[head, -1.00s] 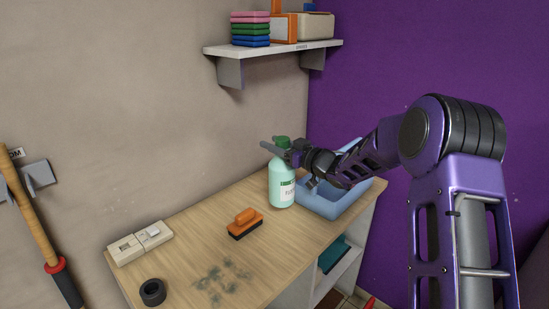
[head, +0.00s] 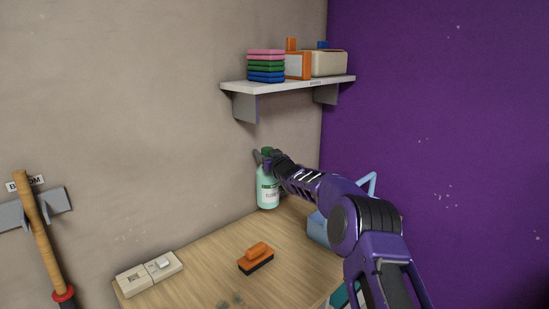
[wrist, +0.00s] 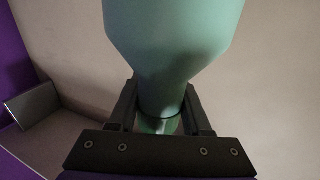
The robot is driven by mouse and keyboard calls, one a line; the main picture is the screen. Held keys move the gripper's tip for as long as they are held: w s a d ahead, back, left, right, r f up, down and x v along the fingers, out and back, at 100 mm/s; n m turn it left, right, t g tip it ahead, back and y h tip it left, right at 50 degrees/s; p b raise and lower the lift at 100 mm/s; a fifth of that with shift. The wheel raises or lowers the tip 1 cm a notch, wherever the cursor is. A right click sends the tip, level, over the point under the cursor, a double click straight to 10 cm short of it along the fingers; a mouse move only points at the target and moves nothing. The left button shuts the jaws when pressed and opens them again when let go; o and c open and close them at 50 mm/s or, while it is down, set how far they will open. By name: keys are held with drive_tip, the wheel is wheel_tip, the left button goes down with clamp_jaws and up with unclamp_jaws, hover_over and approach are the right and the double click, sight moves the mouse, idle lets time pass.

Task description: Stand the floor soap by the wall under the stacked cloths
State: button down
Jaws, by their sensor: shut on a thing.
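The floor soap (head: 268,192) is a pale green bottle with a dark green cap and a white label. It is upright near the wall at the back of the wooden counter, below the shelf. My gripper (head: 267,157) is shut on its neck near the cap. In the wrist view the bottle (wrist: 172,40) fills the upper middle, its neck between the fingers (wrist: 160,112). I cannot tell whether its base touches the counter. The stacked cloths (head: 266,66), pink, green and blue, lie on the left end of the wall shelf (head: 285,87), above the bottle.
An orange brush (head: 256,258) lies on the counter (head: 215,262), with a cream switch box (head: 150,273) at its left edge. A blue basin (head: 318,229) is partly behind my arm. An orange-and-white box (head: 298,66) and a cream box (head: 328,63) share the shelf.

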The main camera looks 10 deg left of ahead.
drive_tip(key=shift+w+a+f+t+h, duration=0.2)
drive_tip(key=shift+w+a, duration=0.1)
drive_tip(key=shift+a, duration=0.25)
drive_tip(key=shift+w+a+f+t+h, duration=0.1)
drive_tip(key=shift+w+a+h, duration=0.15)
drive_tip(key=shift+a, duration=0.3)
wheel_tip(320, 180, down, 7)
drive_tip(key=b, duration=0.4)
drive_tip(key=shift+b, duration=0.4)
drive_tip(key=shift+f, duration=0.45)
drive_tip(key=shift+c, duration=1.3)
unclamp_jaws()
drive_tip(key=shift+f, duration=0.1)
